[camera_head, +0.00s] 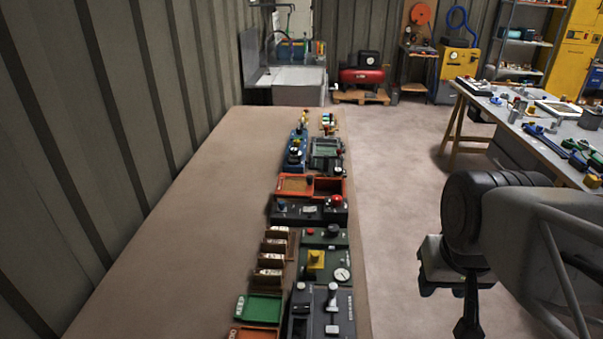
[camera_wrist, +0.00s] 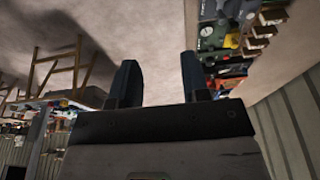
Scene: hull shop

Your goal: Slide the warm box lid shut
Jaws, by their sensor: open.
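An orange box (camera_head: 311,187), which looks like the warm box, stands among the devices on the long brown bench. Its left part shows a tan inside. A darker orange-brown part lies to the right, with a small dark knob between them. I cannot tell for sure which part is the lid. My gripper (camera_wrist: 159,68) is open and empty in the wrist view, its two dark fingers apart. In the head view it hangs at the lower right, off the bench and well apart from the box. The box is too small to make out for sure in the wrist view.
The brown bench (camera_head: 185,230) is bare on its left. A dark panel with a red knob (camera_head: 336,201) stands just in front of the box, and a grey-green device (camera_head: 327,154) just behind. A second table (camera_head: 555,140) with tools stands at the right, with floor between.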

